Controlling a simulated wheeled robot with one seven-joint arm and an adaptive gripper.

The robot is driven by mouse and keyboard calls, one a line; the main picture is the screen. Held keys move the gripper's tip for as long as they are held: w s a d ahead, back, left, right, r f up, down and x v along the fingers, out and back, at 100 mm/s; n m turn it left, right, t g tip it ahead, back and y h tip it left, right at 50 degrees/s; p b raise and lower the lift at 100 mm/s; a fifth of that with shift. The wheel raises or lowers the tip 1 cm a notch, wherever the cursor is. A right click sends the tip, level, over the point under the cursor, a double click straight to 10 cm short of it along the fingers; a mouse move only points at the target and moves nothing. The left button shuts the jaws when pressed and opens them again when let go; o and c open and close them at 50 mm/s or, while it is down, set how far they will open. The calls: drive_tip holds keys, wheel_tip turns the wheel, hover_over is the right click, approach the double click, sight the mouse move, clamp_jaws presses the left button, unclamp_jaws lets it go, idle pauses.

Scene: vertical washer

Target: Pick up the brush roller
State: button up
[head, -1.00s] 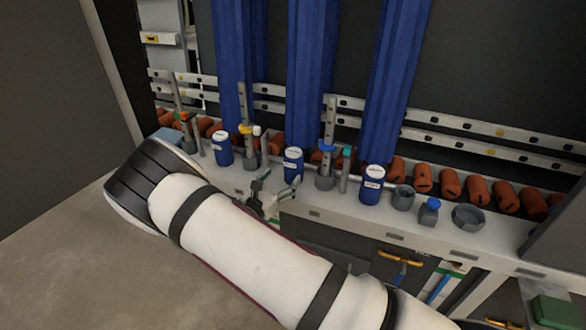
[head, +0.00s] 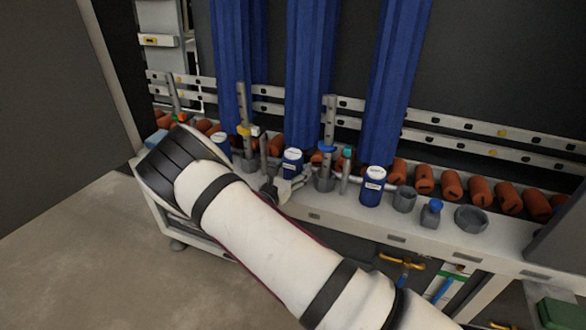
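Three tall blue ribbed columns, the left (head: 237,60), middle (head: 311,75) and right (head: 393,90), hang upright behind the white ledge. A row of orange rollers (head: 424,179) lies behind the ledge. I cannot tell for sure which of these the brush roller is. My white arm reaches across the picture from the lower right. My gripper (head: 283,187) is small and partly hidden behind my arm. It is at the ledge, close to the middle blue canister (head: 292,162) and a thin grey rod (head: 264,155). I cannot tell whether its fingers are apart or touch anything.
On the white ledge (head: 330,206) stand a right blue canister (head: 373,187), a grey upright post (head: 329,140), grey cups (head: 404,200), a small bottle (head: 431,213) and a round dish (head: 471,218). Open floor (head: 70,270) lies at lower left.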

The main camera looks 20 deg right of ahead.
drive_tip(key=c, duration=0.9)
drive_tip(key=shift+r, duration=0.1)
